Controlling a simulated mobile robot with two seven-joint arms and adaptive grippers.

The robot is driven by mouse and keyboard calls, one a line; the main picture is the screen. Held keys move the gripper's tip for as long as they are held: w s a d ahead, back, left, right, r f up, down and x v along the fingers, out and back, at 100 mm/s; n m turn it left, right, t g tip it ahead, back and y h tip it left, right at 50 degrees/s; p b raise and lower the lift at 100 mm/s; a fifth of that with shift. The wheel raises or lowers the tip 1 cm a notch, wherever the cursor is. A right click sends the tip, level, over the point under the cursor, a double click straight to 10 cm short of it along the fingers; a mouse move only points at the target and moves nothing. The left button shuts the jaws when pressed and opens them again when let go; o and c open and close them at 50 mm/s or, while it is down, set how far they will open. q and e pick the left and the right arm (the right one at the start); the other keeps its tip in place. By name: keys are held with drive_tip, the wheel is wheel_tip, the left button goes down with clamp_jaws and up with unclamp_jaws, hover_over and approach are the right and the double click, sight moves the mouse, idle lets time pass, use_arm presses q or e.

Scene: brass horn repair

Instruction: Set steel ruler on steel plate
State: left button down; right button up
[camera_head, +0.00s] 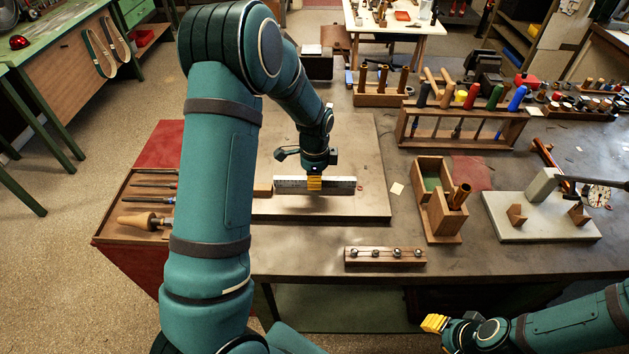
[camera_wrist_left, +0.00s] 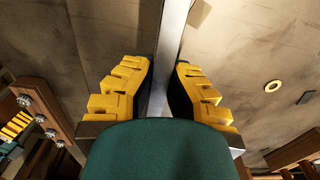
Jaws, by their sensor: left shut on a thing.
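The steel ruler (camera_head: 340,184) is a long pale strip held on edge, running left to right over the steel plate (camera_head: 370,207). My left gripper (camera_head: 315,184) points down and is shut on the ruler near its middle. In the left wrist view the ruler (camera_wrist_left: 176,30) runs between the yellow fingers of the left gripper (camera_wrist_left: 164,75). The plate is a broad, flat brownish slab on the bench. I cannot tell whether the ruler's lower edge touches it. My right gripper (camera_head: 434,323) is low at the front right, away from the plate; its finger gap is unclear.
A wooden strip with several knobs (camera_head: 385,257) lies in front of the plate. A wooden box (camera_head: 432,205) and a tool rack (camera_head: 462,125) stand to the right. A red tool tray (camera_head: 130,230) sits left. A small ring (camera_wrist_left: 274,86) lies beside the ruler.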

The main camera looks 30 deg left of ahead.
use_arm(q)
drive_tip(key=shift+f, duration=0.45)
drive_tip(key=shift+f, duration=0.1)
drive_tip(key=c, duration=1.1)
unclamp_jaws()
drive_tip(key=shift+c, duration=0.2)
wheel_tip(320, 180, up, 12)
drive_tip(key=shift+p, duration=0.45)
